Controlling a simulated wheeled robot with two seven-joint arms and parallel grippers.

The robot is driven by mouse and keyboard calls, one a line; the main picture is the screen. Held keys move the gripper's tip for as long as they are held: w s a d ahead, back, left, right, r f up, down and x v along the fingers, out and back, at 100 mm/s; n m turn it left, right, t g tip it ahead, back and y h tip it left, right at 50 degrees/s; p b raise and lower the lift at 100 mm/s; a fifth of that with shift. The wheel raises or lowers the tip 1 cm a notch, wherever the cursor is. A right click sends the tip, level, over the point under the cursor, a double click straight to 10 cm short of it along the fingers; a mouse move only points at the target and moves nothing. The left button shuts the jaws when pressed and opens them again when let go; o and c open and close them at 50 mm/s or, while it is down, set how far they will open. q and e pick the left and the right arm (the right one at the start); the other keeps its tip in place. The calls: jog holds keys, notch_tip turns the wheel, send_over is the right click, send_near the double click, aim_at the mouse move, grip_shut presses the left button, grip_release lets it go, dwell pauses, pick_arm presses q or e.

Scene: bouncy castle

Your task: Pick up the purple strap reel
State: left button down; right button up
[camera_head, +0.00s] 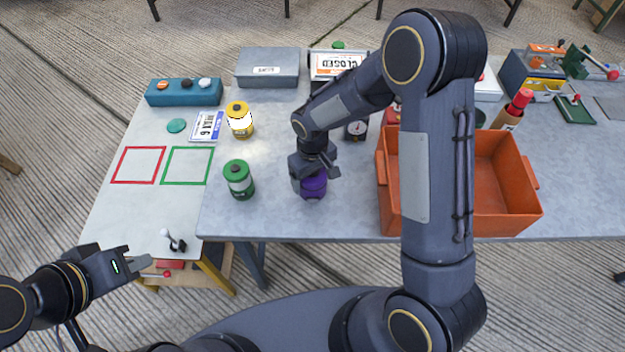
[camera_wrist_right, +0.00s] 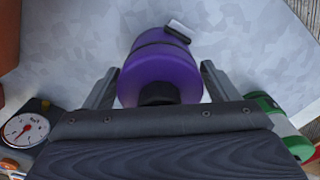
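The purple strap reel (camera_head: 313,187) stands on the grey table near its front edge, left of the orange crate. In the right wrist view the reel (camera_wrist_right: 160,72) lies between the two fingers, its dark knob towards the palm. My right gripper (camera_head: 316,175) points down over the reel. Its fingers (camera_wrist_right: 160,70) are open on either side of it, with a narrow gap showing at each side. In the head view the gripper hides part of the reel's top. My left gripper (camera_head: 140,262) is away at the lower left, holding nothing that I can see; its finger opening is unclear.
A green reel (camera_head: 239,180) stands left of the purple one, and a yellow reel (camera_head: 239,120) stands behind it. The orange crate (camera_head: 515,165) is to the right, partly hidden by my right arm. A dial gauge (camera_head: 356,130) stands behind. Bare tabletop lies between the green and purple reels.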

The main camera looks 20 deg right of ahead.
jog(key=c, duration=1)
jog(key=shift+c, duration=0.2)
jog(key=shift+r, duration=0.15)
